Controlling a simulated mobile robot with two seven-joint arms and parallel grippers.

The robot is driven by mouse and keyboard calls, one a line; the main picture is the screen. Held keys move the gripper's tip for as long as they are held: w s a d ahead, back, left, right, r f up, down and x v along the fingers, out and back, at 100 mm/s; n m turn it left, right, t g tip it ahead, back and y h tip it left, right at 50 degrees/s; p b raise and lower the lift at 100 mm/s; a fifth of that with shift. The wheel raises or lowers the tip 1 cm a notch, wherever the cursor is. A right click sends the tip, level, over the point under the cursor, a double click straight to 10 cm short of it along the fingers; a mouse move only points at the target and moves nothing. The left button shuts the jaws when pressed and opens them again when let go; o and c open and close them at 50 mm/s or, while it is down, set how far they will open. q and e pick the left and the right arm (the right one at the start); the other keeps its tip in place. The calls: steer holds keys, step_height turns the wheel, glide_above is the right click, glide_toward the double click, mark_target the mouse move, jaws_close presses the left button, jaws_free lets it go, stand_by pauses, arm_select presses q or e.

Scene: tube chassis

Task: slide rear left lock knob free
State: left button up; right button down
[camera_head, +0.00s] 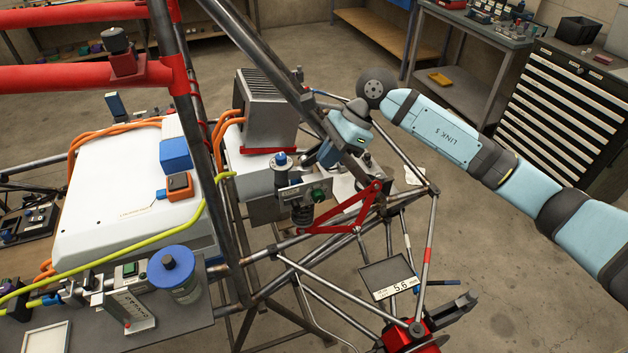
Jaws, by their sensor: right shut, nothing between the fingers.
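My right gripper (314,160) reaches in from the right over the tube chassis. Its fingers look shut and empty and point down-left, close to a blue-topped knob (280,159) on a grey bracket; I cannot tell whether they touch it. A green knob (318,195) sits just below the fingers. A black knob (116,40) stands on a red bracket at the upper left. I cannot tell which of these is the rear left lock knob. A dark chassis tube partly hides the area around my fingers. My left gripper is not in view.
A finned grey box (266,108) stands left of the gripper. A white case (130,210) with orange cables fills the left. A red linkage (345,212) lies below. Open floor (520,270) shows at the right.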

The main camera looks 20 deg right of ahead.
steer(key=v, duration=0.3)
stand_by(0.4)
